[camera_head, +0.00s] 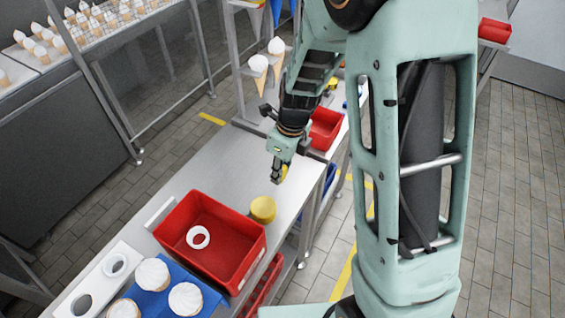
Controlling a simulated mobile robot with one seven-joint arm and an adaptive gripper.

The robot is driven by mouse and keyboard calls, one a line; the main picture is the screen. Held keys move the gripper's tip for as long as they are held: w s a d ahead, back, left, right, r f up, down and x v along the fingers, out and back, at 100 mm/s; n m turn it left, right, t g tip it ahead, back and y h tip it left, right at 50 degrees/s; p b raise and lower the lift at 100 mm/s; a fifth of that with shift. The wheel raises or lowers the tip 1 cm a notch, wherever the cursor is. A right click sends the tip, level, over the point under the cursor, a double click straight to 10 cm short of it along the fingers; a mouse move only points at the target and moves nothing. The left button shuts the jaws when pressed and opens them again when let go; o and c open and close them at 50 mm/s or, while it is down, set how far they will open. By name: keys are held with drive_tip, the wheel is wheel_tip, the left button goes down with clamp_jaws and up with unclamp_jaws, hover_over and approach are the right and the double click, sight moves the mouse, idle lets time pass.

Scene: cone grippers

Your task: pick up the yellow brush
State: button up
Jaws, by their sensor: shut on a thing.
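My gripper (279,173) is above the far right part of the metal table, pointing down. It is shut on a small yellow thing, which I take to be the yellow brush (285,171). Only a small part of the brush shows between and beside the dark fingers, so its shape and tilt are hard to tell. I cannot tell whether it touches the table.
A yellow round object (262,210) stands on the table (215,160) just in front of the gripper. A red crate (180,215) with a white ring is to its left. White-topped cones (277,47) hang behind my arm. A red bin (325,129) is behind right.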

drive_tip(key=s+a+r, duration=0.2)
drive_tip(key=s+r, duration=0.3)
drive_tip(key=s, duration=0.5)
drive_tip(key=shift+r, duration=0.3)
drive_tip(key=shift+s+a, duration=0.1)
drive_tip(key=o, duration=0.5)
drive_tip(key=c, duration=0.5)
drive_tip(key=shift+o, duration=0.2)
